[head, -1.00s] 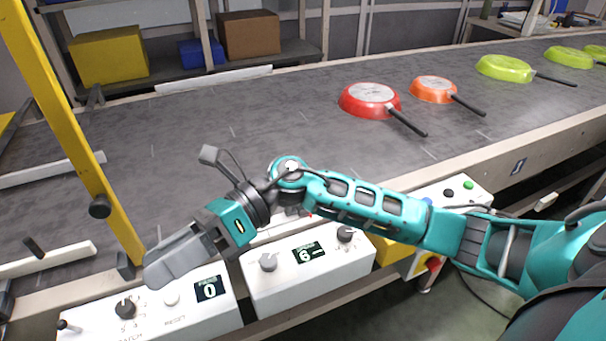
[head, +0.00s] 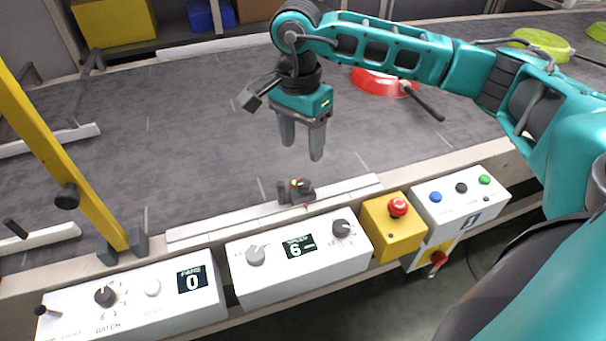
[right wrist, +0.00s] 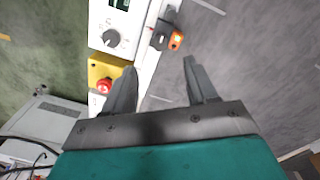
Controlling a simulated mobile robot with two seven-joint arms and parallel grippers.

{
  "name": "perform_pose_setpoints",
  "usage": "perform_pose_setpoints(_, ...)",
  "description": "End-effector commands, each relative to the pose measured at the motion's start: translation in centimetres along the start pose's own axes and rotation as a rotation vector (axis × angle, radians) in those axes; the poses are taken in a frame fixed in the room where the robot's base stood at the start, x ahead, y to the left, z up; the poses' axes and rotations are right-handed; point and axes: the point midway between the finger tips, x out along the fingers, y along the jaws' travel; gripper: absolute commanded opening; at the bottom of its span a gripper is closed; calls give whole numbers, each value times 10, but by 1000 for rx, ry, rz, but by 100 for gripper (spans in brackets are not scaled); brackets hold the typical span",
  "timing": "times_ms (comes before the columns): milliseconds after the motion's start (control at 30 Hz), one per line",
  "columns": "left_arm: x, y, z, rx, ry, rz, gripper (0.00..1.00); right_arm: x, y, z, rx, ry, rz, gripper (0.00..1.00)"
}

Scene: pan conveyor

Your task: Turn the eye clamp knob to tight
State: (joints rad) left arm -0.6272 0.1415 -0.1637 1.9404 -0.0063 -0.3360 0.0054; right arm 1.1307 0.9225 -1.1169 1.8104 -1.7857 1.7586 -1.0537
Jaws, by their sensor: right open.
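A small dark sensor eye on a clamp (head: 298,192) sits on the white rail along the near edge of the conveyor. It has small red and green spots on top. In the right wrist view it shows as dark blocks with an orange part (right wrist: 176,40). Its knob is too small to tell apart for sure, and so is its setting. My right gripper (head: 301,152) is open and empty, fingers pointing down, above the belt and apart from the clamp. In the right wrist view the clamp lies beyond the open fingertips (right wrist: 160,66). My left gripper is not in view.
A white speed box (head: 299,260), a batch box (head: 130,300) and a yellow box with a red button (head: 395,228) line the near edge. A yellow post (head: 60,150) slants at left. A red pan (head: 375,82) lies on the belt behind my right arm.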

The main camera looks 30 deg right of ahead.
Motion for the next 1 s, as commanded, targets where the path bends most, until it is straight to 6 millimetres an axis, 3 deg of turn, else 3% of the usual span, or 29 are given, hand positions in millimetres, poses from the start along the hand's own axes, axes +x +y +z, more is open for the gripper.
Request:
perform_pose_setpoints(200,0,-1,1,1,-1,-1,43,49,1,0,1,-2,4,57)
perform_pose_setpoints(400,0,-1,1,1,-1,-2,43,81,0,1,2,-3,2,57)
perform_pose_setpoints(600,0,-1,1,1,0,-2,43,95,0,1,2,-2,0,57)
perform_pose_setpoints(867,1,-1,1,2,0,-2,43,96,0,1,1,-3,-1,57)
perform_pose_setpoints(1000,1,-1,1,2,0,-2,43,96,0,1,1,-3,-1,46)
